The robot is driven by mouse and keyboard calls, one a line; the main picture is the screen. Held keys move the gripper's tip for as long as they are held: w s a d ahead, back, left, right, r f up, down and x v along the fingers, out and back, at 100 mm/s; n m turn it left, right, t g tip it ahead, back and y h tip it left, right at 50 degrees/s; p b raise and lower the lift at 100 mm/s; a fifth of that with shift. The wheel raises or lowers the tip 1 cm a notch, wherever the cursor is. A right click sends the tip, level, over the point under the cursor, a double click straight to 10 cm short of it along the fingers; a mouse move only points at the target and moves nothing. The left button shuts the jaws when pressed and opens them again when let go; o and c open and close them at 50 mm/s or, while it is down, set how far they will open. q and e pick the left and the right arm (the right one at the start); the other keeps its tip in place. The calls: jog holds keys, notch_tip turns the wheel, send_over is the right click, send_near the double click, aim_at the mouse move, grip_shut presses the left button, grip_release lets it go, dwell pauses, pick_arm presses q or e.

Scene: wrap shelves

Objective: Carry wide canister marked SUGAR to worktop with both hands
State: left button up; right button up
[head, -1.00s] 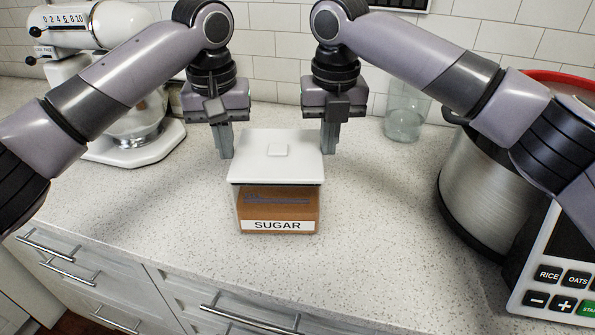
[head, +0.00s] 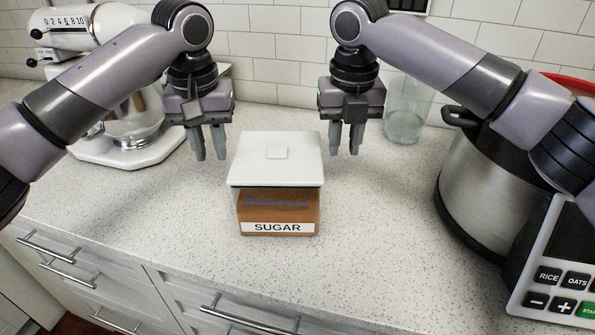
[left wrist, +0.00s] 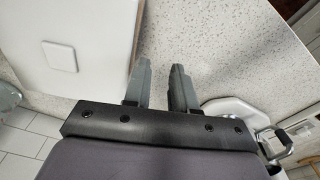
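The wide canister marked SUGAR (head: 278,212) stands upright on the worktop (head: 150,220), with its white lid (head: 262,172) on and brown contents showing through its front. In the left wrist view the lid (left wrist: 95,45) fills the upper left. My left gripper (head: 209,157) hangs to the left of the canister, pointing down, its fingers a little apart with nothing between them. The left wrist view shows its fingertips (left wrist: 160,68) beside the lid and clear of it. My right gripper (head: 345,153) hangs to the right of the canister, fingers slightly apart and empty, not touching it.
A white stand mixer (head: 130,145) stands at the left. A glass jar (head: 405,110) is behind the right gripper. A large steel pot (head: 485,190) and a keypad appliance (head: 555,275) fill the right. Worktop in front of and beside the canister is clear.

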pick_arm(q)
notch_tip(320, 180, up, 12)
jog(key=shift+s, duration=0.45)
pick_arm(e)
notch_tip(320, 180, up, 12)
jog(key=shift+s, duration=0.45)
dwell(0.4)
